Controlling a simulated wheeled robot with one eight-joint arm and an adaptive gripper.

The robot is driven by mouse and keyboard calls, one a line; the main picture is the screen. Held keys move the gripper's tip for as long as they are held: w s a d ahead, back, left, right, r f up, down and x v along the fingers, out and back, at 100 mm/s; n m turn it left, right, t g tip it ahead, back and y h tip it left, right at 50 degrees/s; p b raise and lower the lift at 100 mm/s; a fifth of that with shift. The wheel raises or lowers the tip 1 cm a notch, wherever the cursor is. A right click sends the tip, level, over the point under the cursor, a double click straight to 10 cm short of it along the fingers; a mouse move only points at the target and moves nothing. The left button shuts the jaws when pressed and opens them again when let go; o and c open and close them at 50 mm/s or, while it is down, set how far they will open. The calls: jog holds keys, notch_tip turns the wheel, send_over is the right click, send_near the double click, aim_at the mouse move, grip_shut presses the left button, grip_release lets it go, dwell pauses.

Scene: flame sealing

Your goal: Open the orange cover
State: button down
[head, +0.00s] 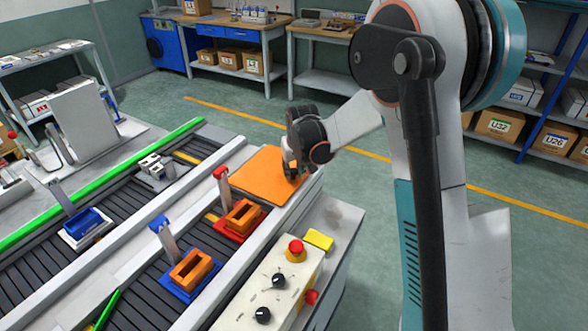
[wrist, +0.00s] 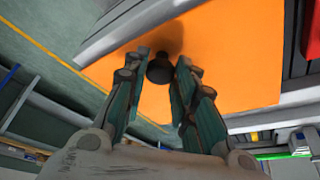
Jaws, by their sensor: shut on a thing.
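The orange cover (head: 258,172) is a flat plate lying level over the far end of the conveyor station in the head view. It fills much of the wrist view (wrist: 235,60). A round black knob (wrist: 160,72) stands on the cover near its edge. My gripper (head: 291,172) is over the cover's right edge. In the wrist view my gripper's two fingers (wrist: 162,66) are on either side of the knob and shut on it. The knob is hidden behind my gripper in the head view.
A control box (head: 262,299) with knobs and a red button (head: 296,249) stands in front of the cover. A red-based orange fixture (head: 241,216) and a blue-based one (head: 190,270) sit on the conveyor nearby. Open green floor (head: 365,195) lies to the right.

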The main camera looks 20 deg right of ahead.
jog(key=w+a+r+g+h+p, duration=0.3)
jog(key=w+a+r+p, duration=0.1)
jog(key=r, duration=0.2)
jog(key=w+a+r+n+g+h+p, duration=0.1)
jog(key=w+a+r+g+h+p, duration=0.3)
jog(key=r, duration=0.3)
jog(key=shift+w+a+r+n+h+p, duration=0.2)
jog(key=shift+a+r+n+h+p, duration=0.1)
jog(key=shift+p, duration=0.3)
dwell(0.3)
jog(key=c, duration=1.3)
grip_release()
notch_tip(320, 180, up, 10)
